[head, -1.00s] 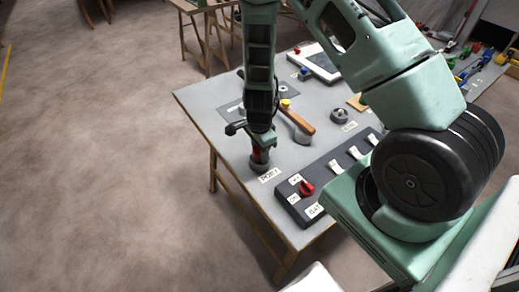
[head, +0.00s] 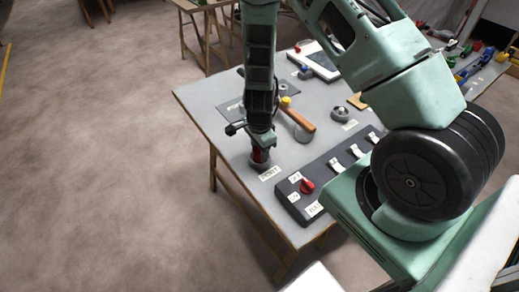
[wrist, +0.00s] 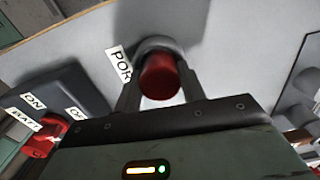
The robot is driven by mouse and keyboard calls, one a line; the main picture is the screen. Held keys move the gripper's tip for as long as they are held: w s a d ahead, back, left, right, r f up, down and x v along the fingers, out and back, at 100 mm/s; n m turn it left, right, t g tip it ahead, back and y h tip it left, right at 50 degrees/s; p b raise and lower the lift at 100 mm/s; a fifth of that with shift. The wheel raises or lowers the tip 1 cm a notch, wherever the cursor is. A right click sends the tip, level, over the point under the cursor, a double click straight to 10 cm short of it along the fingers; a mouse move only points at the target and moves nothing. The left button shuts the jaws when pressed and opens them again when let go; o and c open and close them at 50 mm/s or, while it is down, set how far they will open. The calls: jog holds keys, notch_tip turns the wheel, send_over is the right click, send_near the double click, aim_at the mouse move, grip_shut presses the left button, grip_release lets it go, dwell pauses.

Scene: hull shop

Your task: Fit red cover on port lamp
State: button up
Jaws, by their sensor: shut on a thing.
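My gripper (head: 260,150) points down over the near left part of the table, beside the PORT label (head: 270,173). It is shut on the red cover (wrist: 160,76), which sits between its two fingers in the wrist view. The red cover also shows in the head view (head: 260,155), just above the round dark port lamp base (head: 261,166). In the wrist view part of the lamp base (wrist: 158,46) shows behind the cover. The cover is at or very close to the base; I cannot tell whether it is seated.
A dark switch panel (head: 325,185) with a red rotary switch (head: 307,186) and several white switches lies right of the lamp. A wooden-handled tool (head: 298,117) lies behind the gripper. Another round lamp base (head: 340,113) stands farther right on the table (head: 235,165).

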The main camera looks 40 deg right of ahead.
jog(key=o, duration=1.4)
jog(key=shift+r, duration=0.1)
jog(key=shift+r+p, duration=3.5)
jog(key=shift+r, duration=0.45)
